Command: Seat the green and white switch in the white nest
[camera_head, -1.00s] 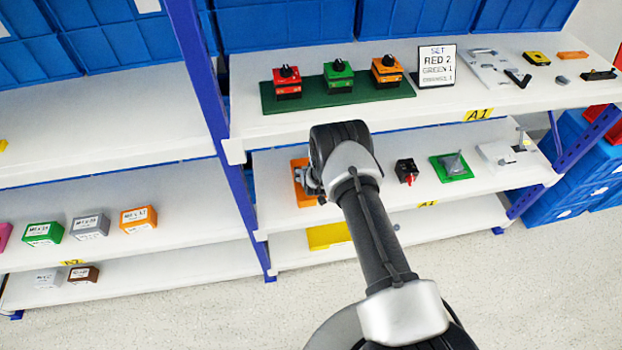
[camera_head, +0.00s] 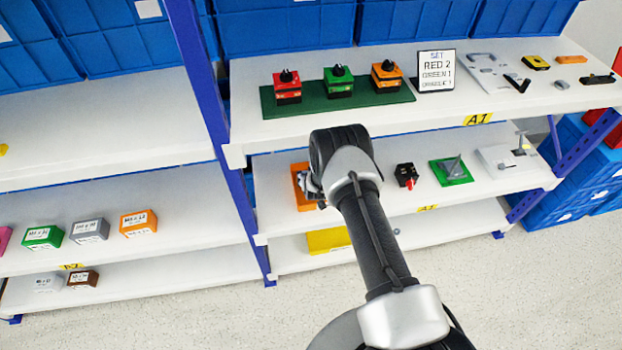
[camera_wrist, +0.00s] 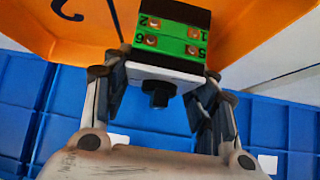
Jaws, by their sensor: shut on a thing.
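The green and white switch (camera_wrist: 172,42) is in my gripper (camera_wrist: 163,74) in the wrist view. It has a green and black body with numbered terminals, a white plate and a black knob. The fingers are shut on its two sides. In the head view my arm hides the switch, and only a bit of my gripper (camera_head: 310,186) shows beside an orange fixture (camera_head: 299,171) on the middle shelf. A white plate (camera_head: 490,155) with a grey upright part lies at the right end of that shelf and may be the white nest. It is well apart from my gripper.
A black and red piece (camera_head: 406,174) and a green plate (camera_head: 451,171) stand between my arm and the white plate. The upper shelf (camera_head: 436,111) overhangs, holding three switches on a green board (camera_head: 395,97).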

